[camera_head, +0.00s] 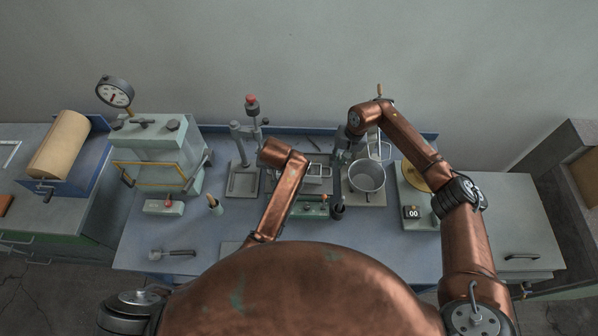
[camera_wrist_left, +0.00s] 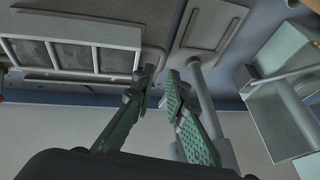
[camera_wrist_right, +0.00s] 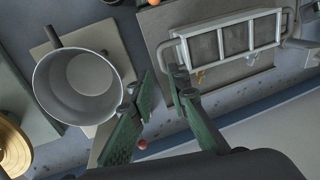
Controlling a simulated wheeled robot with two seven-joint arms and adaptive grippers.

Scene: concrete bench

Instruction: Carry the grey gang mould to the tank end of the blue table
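The grey gang mould (camera_head: 318,172) is a rack with several compartments. It lies on a flat grey plate at the middle back of the blue table (camera_head: 225,243), partly hidden by my left arm. My right gripper (camera_head: 343,157) points down at its right end; in the right wrist view its fingers (camera_wrist_right: 162,76) are apart, beside the end handle of the mould (camera_wrist_right: 232,40). My left gripper is hidden in the head view. In the left wrist view its fingers (camera_wrist_left: 161,76) are apart and empty, beside the other end of the mould (camera_wrist_left: 80,50).
A pale green tank-like box (camera_head: 158,152) stands at the table's left, with a small device (camera_head: 164,207) before it. A press stand (camera_head: 243,165) is between box and mould. A metal pot (camera_head: 367,176) stands right of the mould. The front left has some bare table.

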